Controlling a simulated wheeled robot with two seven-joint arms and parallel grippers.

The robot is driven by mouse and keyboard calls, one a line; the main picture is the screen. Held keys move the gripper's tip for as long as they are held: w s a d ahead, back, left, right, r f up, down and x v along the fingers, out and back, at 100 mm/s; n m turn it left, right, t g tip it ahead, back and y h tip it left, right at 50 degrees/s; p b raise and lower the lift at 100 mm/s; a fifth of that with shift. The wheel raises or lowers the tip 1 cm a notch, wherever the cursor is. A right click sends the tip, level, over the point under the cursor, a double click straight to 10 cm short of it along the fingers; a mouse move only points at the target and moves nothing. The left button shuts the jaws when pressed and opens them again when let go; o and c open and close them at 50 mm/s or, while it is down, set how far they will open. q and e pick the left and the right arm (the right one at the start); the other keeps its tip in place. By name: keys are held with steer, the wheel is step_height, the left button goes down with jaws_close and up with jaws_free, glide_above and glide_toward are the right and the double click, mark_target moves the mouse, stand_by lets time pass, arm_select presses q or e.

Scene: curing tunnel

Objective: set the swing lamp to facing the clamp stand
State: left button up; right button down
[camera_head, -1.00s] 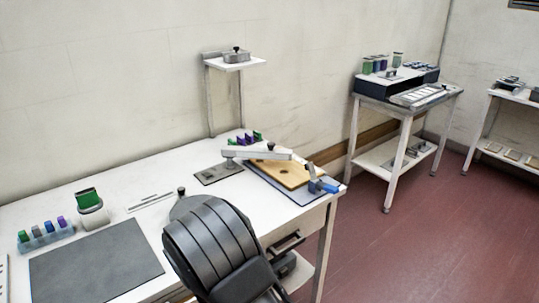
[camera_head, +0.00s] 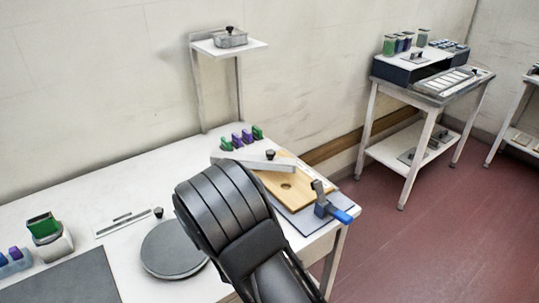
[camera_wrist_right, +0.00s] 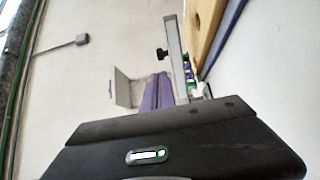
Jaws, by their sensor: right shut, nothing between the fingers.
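The swing lamp (camera_head: 245,161) is a pale flat bar with a black knob near its right end, lying across the table's back right part. Its bar reaches over a wooden board (camera_head: 286,171); its base is hidden behind my right arm. A clamp with a blue handle (camera_head: 330,207), probably the clamp stand, is at the board's front right corner. My right gripper is hidden behind my arm in the head view. In the right wrist view its purple fingers (camera_wrist_right: 158,88) are shut and empty, beside the lamp bar (camera_wrist_right: 176,52), with no clear contact. My left gripper is out of view.
A round grey plate (camera_head: 173,250) lies left of my right arm. Green and purple pieces (camera_head: 241,138) stand behind the lamp. A shelf (camera_head: 229,47) with a metal box rises at the back. A second table (camera_head: 432,84) stands right, across red floor.

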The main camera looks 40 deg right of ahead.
steer(key=p, duration=0.3)
glide_toward(269, 156)
steer(key=x, duration=0.5)
steer(key=shift+w+d, duration=0.15)
steer(key=shift+d, duration=0.1)
steer(key=shift+w+d, duration=0.45)
steer(key=shift+w, duration=0.05)
steer(key=shift+d, duration=0.1)
